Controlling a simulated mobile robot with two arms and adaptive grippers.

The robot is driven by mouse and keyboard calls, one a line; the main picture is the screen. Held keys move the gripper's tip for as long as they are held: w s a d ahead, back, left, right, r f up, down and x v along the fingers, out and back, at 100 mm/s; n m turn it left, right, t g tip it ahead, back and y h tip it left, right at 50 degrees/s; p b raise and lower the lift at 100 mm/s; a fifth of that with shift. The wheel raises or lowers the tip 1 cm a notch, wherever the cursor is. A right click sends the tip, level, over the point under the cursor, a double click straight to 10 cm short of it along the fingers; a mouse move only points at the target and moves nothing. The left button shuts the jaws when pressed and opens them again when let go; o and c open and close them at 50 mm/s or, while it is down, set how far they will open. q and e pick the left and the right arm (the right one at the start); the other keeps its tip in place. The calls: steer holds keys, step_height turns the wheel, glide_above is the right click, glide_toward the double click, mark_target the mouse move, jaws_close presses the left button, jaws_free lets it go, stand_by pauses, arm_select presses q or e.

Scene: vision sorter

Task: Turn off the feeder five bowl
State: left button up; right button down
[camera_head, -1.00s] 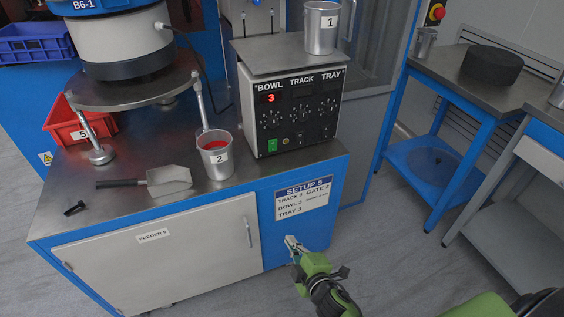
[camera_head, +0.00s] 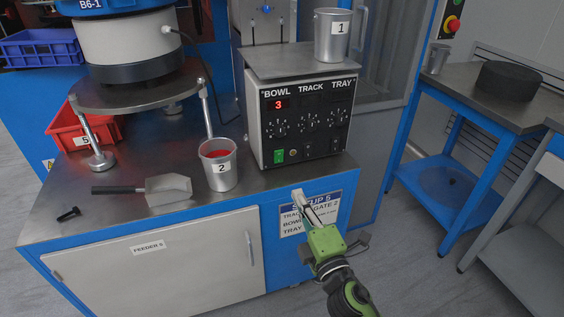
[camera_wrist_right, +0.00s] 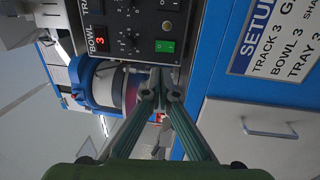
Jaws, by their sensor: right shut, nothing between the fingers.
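The control box (camera_head: 305,115) stands on the feeder 5 cabinet (camera_head: 160,258), labelled BOWL, TRACK and TRAY. Its BOWL display (camera_head: 280,104) shows a red 3, also visible in the right wrist view (camera_wrist_right: 100,40). The BOWL knob (camera_head: 278,128) is below the display. A green switch (camera_head: 279,156) is at the box's lower left; it also shows in the right wrist view (camera_wrist_right: 165,46). My right gripper (camera_head: 299,196) is shut and empty, in front of the SETUP 5 sign, below the box and apart from it. My left gripper is not in view.
Cup 2 (camera_head: 222,175), with red contents, and a scoop (camera_head: 166,190) stand left of the box. Cup 1 (camera_head: 331,35) stands on top of it. A black bolt (camera_head: 68,214) lies at the left. A side table (camera_head: 450,95) stands at the right.

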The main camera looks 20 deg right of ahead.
mark_target(279, 154)
steer(key=w, duration=0.4)
steer(key=w+r, duration=0.1)
steer(key=w, duration=0.3)
steer(key=w+p, duration=0.1)
steer(key=w, duration=0.3)
steer(key=shift+a+r, duration=0.2)
steer(key=shift+r, duration=0.05)
steer(key=shift+w, duration=0.6)
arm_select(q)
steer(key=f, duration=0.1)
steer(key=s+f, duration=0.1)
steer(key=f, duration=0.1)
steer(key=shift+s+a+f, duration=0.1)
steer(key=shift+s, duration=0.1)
arm_select(e)
steer(key=shift+w+r, duration=0.25)
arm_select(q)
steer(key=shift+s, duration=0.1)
